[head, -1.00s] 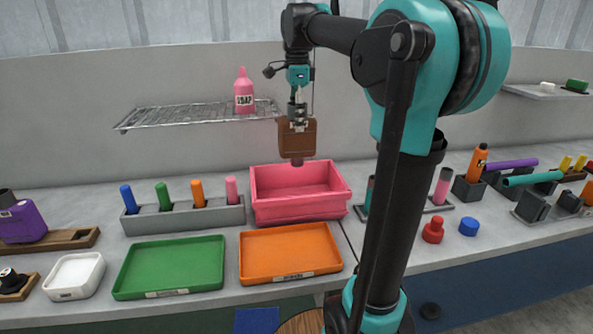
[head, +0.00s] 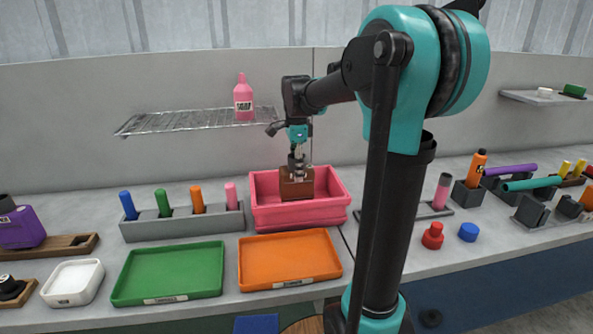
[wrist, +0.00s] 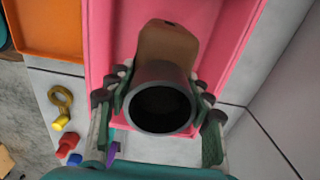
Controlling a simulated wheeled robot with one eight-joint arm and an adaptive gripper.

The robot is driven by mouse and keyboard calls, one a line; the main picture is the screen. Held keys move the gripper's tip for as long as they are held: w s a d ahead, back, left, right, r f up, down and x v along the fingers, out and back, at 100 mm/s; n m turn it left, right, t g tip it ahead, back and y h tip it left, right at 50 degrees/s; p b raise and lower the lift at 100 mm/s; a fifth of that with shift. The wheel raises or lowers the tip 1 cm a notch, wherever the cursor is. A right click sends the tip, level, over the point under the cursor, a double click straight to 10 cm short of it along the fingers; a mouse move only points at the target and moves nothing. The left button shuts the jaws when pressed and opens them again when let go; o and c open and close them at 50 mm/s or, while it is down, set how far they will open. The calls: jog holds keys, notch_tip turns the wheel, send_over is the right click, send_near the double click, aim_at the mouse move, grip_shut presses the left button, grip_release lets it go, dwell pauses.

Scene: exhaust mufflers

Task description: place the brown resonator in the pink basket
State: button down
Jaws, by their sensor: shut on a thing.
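The brown resonator (head: 297,186) is held in my gripper (head: 297,165), with its lower part inside the pink basket (head: 302,215). In the wrist view my gripper (wrist: 160,110) has its fingers on both sides of the resonator's dark round pipe end (wrist: 160,100). The brown body (wrist: 168,45) shows beyond the pipe, with the pink basket (wrist: 215,50) around it. The front wall of the basket hides the resonator's bottom in the head view, so I cannot tell whether it touches the basket floor.
An orange tray (head: 290,258) and a green tray (head: 168,272) lie in front. A grey holder (head: 182,225) with coloured pegs stands left of the basket. A wire shelf (head: 185,122) with a pink soap bottle (head: 243,98) hangs above. Red and blue caps (head: 432,236) sit to the right.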

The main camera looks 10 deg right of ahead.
jog(key=shift+f, duration=0.2)
jog(key=c, duration=0.6)
grip_release()
jog(key=shift+f, duration=0.15)
jog(key=shift+c, duration=0.2)
notch_tip(320, 180, up, 12)
jog(key=shift+r, duration=0.15)
